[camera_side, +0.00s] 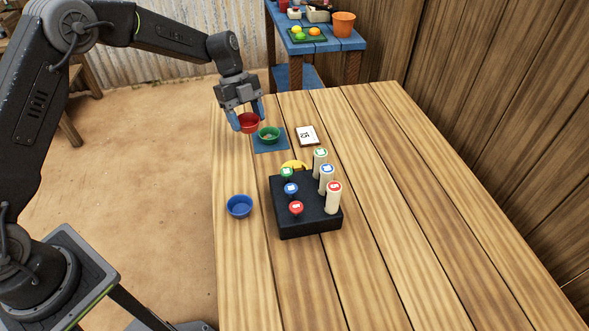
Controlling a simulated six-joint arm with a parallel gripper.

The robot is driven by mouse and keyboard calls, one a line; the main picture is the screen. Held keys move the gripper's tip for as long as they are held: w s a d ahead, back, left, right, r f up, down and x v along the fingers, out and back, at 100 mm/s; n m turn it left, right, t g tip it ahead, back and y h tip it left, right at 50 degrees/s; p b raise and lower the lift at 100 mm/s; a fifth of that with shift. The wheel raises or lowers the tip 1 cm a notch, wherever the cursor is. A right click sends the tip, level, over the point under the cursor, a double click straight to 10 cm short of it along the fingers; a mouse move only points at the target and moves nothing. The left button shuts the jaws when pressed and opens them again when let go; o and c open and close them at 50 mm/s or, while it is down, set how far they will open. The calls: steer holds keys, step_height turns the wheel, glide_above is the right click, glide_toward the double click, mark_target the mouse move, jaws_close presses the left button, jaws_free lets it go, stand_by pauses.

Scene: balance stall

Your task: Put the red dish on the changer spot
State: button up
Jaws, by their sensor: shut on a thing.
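The red dish (249,122) is a small round bowl at the far left of the wooden table. My gripper (247,117) points down with its blue fingers on either side of the dish and is shut on it. The dish looks held near or above the table; I cannot tell the exact height. Just right of it, a green dish (269,134) stands on a blue square mat (266,148), with something small inside. I cannot tell whether this mat is the changer spot. A blue dish (240,206) stands nearer, by the table's left edge.
A black block (312,228) holds several cream posts and colored knobs, with a yellow object (295,166) behind it. A white card (307,135) lies right of the mat. The table's right side (430,200) is clear. A blue side table (350,43) stands behind.

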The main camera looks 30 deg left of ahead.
steer(key=shift+w+d+f, duration=0.1)
steer(key=shift+d+f, duration=0.05)
steer(key=shift+d, duration=0.2)
steer(key=shift+m, duration=0.3)
steer(key=w+d+f, duration=0.1)
steer(key=d+f, duration=0.1)
steer(key=d, duration=0.1)
steer(key=w+d+f, duration=0.1)
steer(key=d+f, duration=0.1)
steer(key=d, duration=0.2)
steer(key=d+f, duration=0.2)
steer(key=d, duration=0.1)
steer(key=shift+w+d+f, duration=0.3)
steer(key=shift+w+d, duration=0.05)
steer(key=shift+w, duration=0.05)
steer(key=shift+f, duration=2)
steer(key=shift+f, duration=0.2)
steer(key=o, duration=0.9)
steer(key=shift+r, duration=0.1)
